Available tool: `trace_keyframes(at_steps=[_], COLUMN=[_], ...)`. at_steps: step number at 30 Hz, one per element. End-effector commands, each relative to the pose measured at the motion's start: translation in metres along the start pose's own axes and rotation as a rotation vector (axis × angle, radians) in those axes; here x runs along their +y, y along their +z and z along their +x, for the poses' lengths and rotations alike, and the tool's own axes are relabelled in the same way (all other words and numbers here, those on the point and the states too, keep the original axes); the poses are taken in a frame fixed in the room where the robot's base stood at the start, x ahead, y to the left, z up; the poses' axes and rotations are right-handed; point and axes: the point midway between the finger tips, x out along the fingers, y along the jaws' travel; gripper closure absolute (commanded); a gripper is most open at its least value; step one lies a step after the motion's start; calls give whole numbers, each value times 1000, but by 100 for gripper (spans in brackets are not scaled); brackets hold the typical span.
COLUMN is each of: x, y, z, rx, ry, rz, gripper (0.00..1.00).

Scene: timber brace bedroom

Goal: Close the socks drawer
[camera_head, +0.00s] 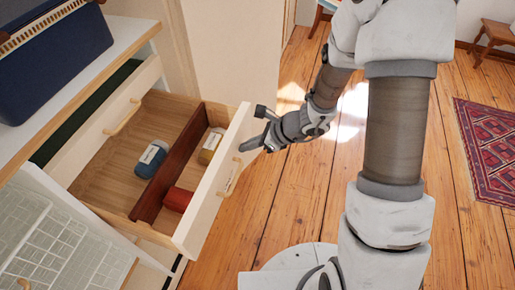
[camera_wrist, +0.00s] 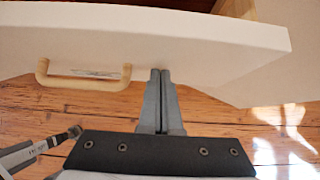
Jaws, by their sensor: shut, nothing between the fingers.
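The open drawer (camera_head: 213,185) is pulled well out of the white cabinet in the head view. It holds a blue rolled bundle (camera_head: 150,158), a tan one (camera_head: 211,146) and a red one (camera_head: 177,199), split by a dark wooden divider (camera_head: 170,165). Its pale front carries a wooden handle (camera_head: 230,177), also seen in the wrist view (camera_wrist: 84,84), with a small label beside it. My gripper (camera_head: 243,147) is shut and empty, just outside the drawer front. In the wrist view its fingertips (camera_wrist: 160,72) are at the front's lower edge, right of the handle; I cannot tell whether they touch.
Another drawer, slightly open, has a wooden handle (camera_head: 122,117) behind the open one. A blue basket (camera_head: 52,58) sits on the cabinet top. White wire baskets (camera_head: 60,240) stand at lower left. The wooden floor (camera_head: 300,190) is clear, with a red rug (camera_head: 490,145) at right.

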Motion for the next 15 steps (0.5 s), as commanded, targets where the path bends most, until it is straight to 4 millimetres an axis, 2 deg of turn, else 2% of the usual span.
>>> trace_keyframes(at_steps=[1, 15], x=[1, 1], y=[7, 71], z=[9, 71], rx=[-3, -3], ry=[2, 2], rz=[-6, -5], gripper=[100, 100])
